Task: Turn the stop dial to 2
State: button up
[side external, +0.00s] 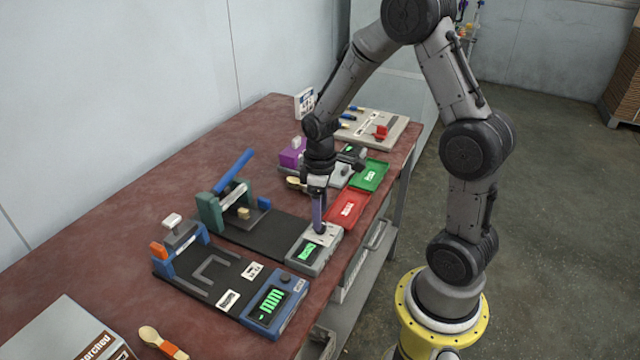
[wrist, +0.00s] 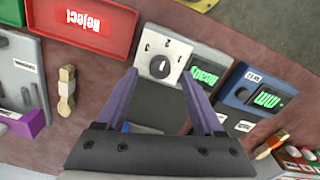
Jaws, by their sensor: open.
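The stop dial (wrist: 160,66) is a small dark round knob with a light mark, on a white plate (wrist: 176,48) with numerals around it. The numerals are small, and I cannot surely tell which one the mark points at. The plate sits on a grey unit (side external: 318,258) with a green-lit display (wrist: 204,76). My gripper (wrist: 160,71) has its two purple fingers apart, one on either side of the dial in the wrist view. In the side view my gripper (side external: 319,226) points down over the unit's upper part, hiding most of the dial. I cannot tell whether the fingers touch the knob.
A blue unit (side external: 283,288) with a display stands in front of the grey unit. A red Reject tray (wrist: 132,35) and a green tray (side external: 382,166) lie behind it. A press with a blue lever (side external: 232,172) stands to the left.

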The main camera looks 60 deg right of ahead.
notch_tip(320, 180, up, 11)
dwell(0.3)
jog(key=s+a+r+n+t, duration=0.1)
jog(key=s+a+r+t, duration=0.25)
jog(key=a+r, duration=0.45)
jog(key=s+a+m+t, duration=0.2)
jog(key=s+m, duration=0.2)
jog(key=s, duration=0.7)
jog(key=shift+a+r, duration=0.15)
jog(key=shift+a, duration=0.15)
